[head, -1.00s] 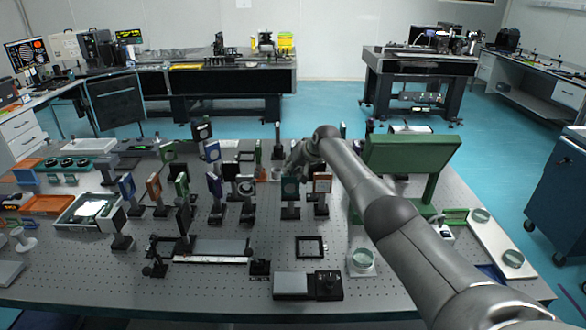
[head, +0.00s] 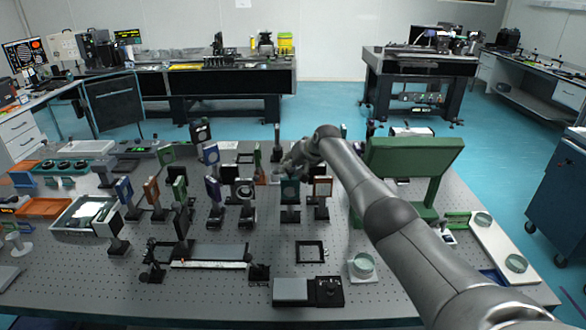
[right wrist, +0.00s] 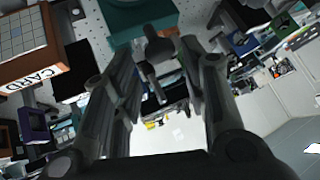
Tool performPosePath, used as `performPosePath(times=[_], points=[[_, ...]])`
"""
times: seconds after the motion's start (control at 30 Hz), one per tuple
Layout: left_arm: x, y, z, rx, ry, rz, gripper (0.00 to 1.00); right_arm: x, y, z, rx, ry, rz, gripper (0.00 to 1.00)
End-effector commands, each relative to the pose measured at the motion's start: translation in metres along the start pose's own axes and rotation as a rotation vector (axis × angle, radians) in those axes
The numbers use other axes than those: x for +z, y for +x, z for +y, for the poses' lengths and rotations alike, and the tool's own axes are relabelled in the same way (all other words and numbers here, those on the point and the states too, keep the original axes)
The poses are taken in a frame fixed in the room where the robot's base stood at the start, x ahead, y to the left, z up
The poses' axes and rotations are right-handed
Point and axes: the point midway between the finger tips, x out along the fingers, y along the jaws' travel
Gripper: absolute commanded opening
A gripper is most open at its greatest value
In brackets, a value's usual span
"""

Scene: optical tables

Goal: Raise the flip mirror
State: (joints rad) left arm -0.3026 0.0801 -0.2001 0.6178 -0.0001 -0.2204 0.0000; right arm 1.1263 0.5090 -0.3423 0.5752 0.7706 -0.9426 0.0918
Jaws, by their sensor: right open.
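My right arm reaches from the lower right over the optical table (head: 220,280) to its far middle. Its gripper (head: 283,168) is among the upright mounts, behind a teal-faced mount (head: 290,190). In the right wrist view the gripper (right wrist: 158,62) is open. A dark rounded knob with a short stem (right wrist: 157,52) shows between the fingers, in front of a teal block (right wrist: 140,18); I cannot tell whether a finger touches it. I cannot tell for sure which part is the flip mirror. A flat black square frame (head: 311,243) lies nearer on the table. My left gripper is not visible.
Mounts crowd the gripper: a black ring mount (head: 245,190), a blue one (head: 213,188) and an orange-framed one (head: 322,187). A green panel (head: 412,158) stands right of my arm. A box marked CARD (right wrist: 35,75) is left in the right wrist view.

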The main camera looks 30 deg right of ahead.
Motion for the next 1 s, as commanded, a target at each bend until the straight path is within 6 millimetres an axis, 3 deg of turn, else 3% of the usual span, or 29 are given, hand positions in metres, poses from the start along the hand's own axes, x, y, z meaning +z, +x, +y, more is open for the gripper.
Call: performPosePath(times=[0.47,0.77,1.0], points=[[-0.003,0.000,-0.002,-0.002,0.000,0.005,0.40,0.003,-0.004,0.000,-0.002,0.000,-0.006,0.42],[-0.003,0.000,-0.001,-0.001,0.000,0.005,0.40,0.003,-0.032,0.001,0.000,-0.001,-0.006,0.42],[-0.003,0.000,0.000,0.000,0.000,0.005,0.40,0.002,-0.066,0.001,0.000,-0.001,-0.005,0.42]])
